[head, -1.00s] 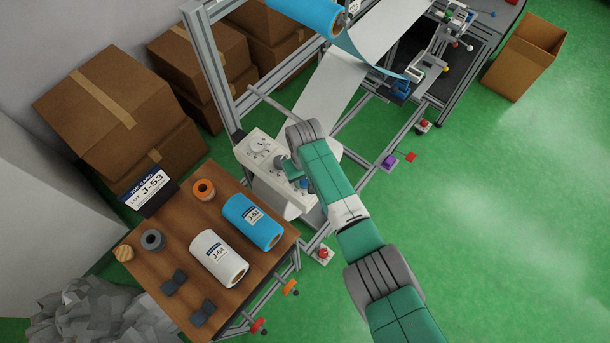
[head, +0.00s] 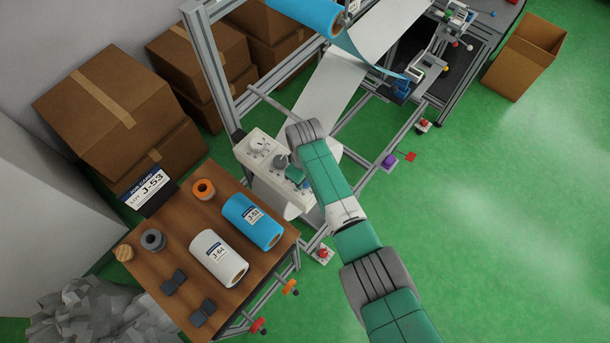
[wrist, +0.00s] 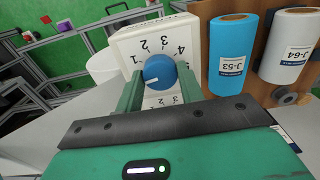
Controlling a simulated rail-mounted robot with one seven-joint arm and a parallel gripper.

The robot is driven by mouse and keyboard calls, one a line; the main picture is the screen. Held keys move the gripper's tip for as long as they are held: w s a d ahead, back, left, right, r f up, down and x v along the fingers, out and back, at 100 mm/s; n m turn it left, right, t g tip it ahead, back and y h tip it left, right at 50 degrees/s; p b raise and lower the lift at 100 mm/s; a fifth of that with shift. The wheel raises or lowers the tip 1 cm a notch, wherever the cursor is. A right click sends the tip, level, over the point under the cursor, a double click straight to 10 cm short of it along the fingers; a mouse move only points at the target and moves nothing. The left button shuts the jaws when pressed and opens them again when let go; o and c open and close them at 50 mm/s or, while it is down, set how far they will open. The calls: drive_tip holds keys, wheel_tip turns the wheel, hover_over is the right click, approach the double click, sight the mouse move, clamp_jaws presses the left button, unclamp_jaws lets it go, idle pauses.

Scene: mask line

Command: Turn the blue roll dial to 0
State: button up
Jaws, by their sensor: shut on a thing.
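The blue roll dial (wrist: 160,70) is a round blue knob on a white panel (wrist: 120,42), with a number scale running 1 to 5 above it. A white mark shows on the lower left of its face. The number it points to is not readable, as my left finger hides that side. In the wrist view, my gripper (wrist: 160,84) has its two green fingers closed on either side of the dial.
A white knob (head: 259,143) and a grey knob (head: 280,161) sit on the same panel. A wooden table (head: 165,243) at left carries a blue roll (head: 250,220), a white roll (head: 217,258) and small parts. Frame bars surround the panel.

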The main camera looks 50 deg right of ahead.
drive_tip(key=shift+r, duration=0.1)
drive_tip(key=o, duration=1)
wheel_tip(320, 180, up, 8)
drive_tip(key=shift+f+p, duration=0.15)
drive_tip(key=shift+p, duration=0.15)
